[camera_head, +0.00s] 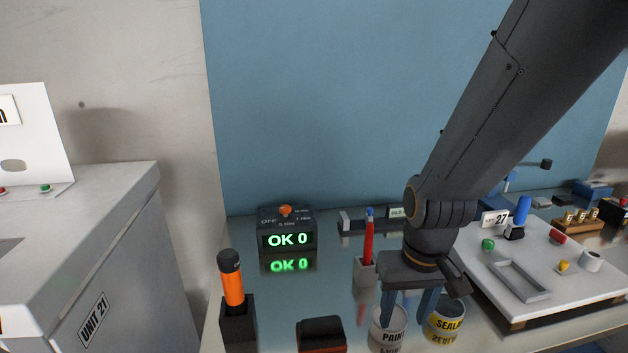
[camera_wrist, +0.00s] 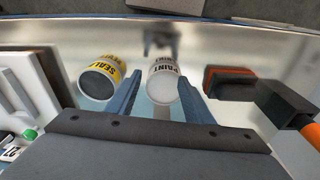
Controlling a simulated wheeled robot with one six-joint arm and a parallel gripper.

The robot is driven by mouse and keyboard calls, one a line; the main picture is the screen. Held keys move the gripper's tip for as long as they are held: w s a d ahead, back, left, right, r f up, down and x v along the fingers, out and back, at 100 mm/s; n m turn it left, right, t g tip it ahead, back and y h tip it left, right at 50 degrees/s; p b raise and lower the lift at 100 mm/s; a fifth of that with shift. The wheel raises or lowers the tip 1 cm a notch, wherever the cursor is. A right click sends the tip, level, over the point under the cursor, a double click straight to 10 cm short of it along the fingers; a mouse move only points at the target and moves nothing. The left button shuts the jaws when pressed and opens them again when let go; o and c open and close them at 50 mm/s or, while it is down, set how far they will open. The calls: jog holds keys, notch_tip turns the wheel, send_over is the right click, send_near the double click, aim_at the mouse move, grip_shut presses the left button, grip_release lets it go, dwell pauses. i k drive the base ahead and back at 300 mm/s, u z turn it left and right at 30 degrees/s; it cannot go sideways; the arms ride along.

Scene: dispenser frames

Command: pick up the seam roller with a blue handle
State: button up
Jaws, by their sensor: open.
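A blue upright cylinder (camera_head: 522,211) with a black base stands on the white panel at the right in the head view. It may be the blue handle of the seam roller, but no roller wheel can be made out. My gripper (camera_head: 408,308) points down, open and empty, to the left of it and nearer the camera. In the wrist view my gripper's fingers (camera_wrist: 158,76) are apart, with the white PAINT can (camera_wrist: 164,84) showing between them. The yellow-labelled SEALER can (camera_wrist: 98,78) is beside it. No blue handle shows in the wrist view.
The white panel (camera_head: 482,262) carries coloured knobs and a grey frame. A red pen-like tool (camera_head: 369,242) stands in a grey holder. An orange-handled tool (camera_head: 233,288) stands in a black holder, near a red-black block (camera_head: 321,333). A lit OK 0 display (camera_head: 287,239) stands behind.

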aim_at(514, 230)
jog(key=k, duration=0.35)
jog(key=u, duration=1.65)
jog(key=k, duration=1.3)
jog(key=z, duration=1.55)
jog(key=i, duration=1)
jog(key=u, duration=0.05)
